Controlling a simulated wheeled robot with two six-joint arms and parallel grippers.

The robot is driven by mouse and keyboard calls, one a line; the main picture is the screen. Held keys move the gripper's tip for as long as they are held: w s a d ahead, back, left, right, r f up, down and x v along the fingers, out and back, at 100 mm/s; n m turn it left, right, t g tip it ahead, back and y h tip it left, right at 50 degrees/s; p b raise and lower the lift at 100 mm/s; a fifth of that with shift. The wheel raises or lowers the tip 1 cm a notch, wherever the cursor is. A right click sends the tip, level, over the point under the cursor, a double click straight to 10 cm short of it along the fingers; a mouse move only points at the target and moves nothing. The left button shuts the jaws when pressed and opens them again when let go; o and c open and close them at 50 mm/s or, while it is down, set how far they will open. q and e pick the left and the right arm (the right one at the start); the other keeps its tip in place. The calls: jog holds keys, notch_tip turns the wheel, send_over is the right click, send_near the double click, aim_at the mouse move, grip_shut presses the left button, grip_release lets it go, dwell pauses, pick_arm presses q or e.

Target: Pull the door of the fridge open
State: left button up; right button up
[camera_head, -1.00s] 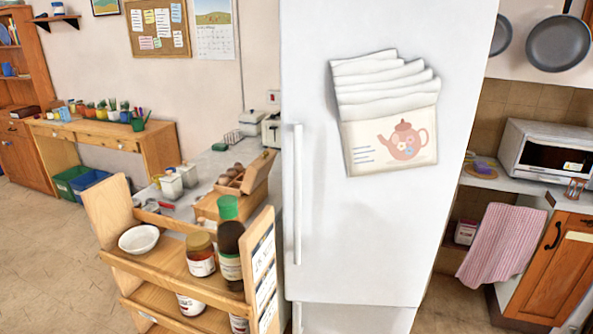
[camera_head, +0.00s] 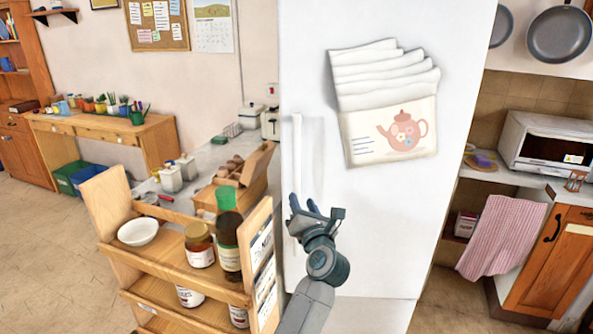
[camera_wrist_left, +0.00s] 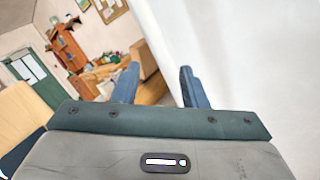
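The white fridge door (camera_head: 400,215) stands in the middle of the head view and looks shut. Its long white vertical handle (camera_head: 297,150) runs along the door's left edge; my gripper hides the lower part. My left gripper (camera_head: 303,204) is in front of the door, over the lower handle in the picture. I cannot tell whether it touches the handle. In the left wrist view its two blue fingers (camera_wrist_left: 159,74) are apart with nothing clearly seen between them, and the pale fridge surface (camera_wrist_left: 250,60) fills the right side. My right gripper is not in view.
A wooden rack (camera_head: 165,265) with jars, bottles and a white bowl (camera_head: 138,231) stands close left of the fridge. A counter with a toaster oven (camera_head: 545,145) and a pink towel (camera_head: 502,235) is to the right. Open floor (camera_head: 50,260) lies at the far left.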

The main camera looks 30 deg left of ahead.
aim_at(297, 162)
pick_arm(q)
notch_tip(297, 162, up, 9)
jog(key=s+d+n+h, duration=0.2)
jog(key=s+n, duration=0.1)
jog(key=n, duration=0.2)
jog(key=p+x, duration=0.3)
jog(key=x, duration=0.7)
jog(key=shift+w+a+f, duration=0.1)
jog(key=shift+w+f, duration=0.05)
jog(key=shift+w+a+f+p, duration=0.1)
jog(key=shift+w+a+p, duration=0.2)
jog(key=shift+w+p, duration=0.1)
grip_shut()
